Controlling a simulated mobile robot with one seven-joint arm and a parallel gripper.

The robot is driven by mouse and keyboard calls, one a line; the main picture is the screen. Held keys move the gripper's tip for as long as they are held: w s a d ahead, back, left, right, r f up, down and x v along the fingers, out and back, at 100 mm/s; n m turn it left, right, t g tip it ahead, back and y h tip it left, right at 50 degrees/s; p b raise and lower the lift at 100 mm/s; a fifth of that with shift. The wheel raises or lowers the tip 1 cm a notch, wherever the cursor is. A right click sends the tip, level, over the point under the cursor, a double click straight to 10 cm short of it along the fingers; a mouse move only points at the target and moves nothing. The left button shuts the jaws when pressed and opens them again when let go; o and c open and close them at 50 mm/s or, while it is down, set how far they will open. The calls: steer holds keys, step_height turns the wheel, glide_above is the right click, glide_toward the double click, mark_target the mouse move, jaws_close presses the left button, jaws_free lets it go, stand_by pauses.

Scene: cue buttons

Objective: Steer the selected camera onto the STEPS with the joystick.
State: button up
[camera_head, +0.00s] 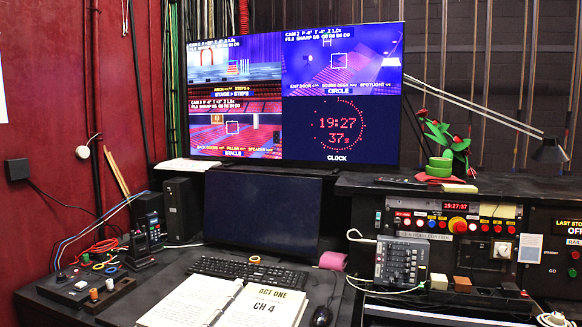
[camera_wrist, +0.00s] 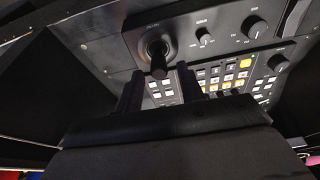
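The wall monitor (camera_head: 295,92) in the head view is split into four panes. Its top-left pane (camera_head: 236,66) is labelled "STAGE > STEPS" and shows a white framing box close to a small striped shape. The other panes read "CIRCLE", "STALLS" and "CLOCK". In the wrist view a black joystick (camera_wrist: 157,60) stands out from a dark control panel (camera_wrist: 105,58). My gripper (camera_wrist: 160,75) is open, its two dark fingers apart on either side of the joystick's end. Whether either finger touches the stick I cannot tell. My gripper is not in the head view.
The panel also carries knobs (camera_wrist: 255,28) and lit buttons (camera_wrist: 229,78) right of the joystick. In the head view the desk holds a dark screen (camera_head: 260,212), a keyboard (camera_head: 248,272), an open binder (camera_head: 225,302), a mouse (camera_head: 321,316) and a small mixer (camera_head: 402,262).

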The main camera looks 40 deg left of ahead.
steer(key=shift+r+p, duration=1.9)
steer(key=shift+r, duration=0.65)
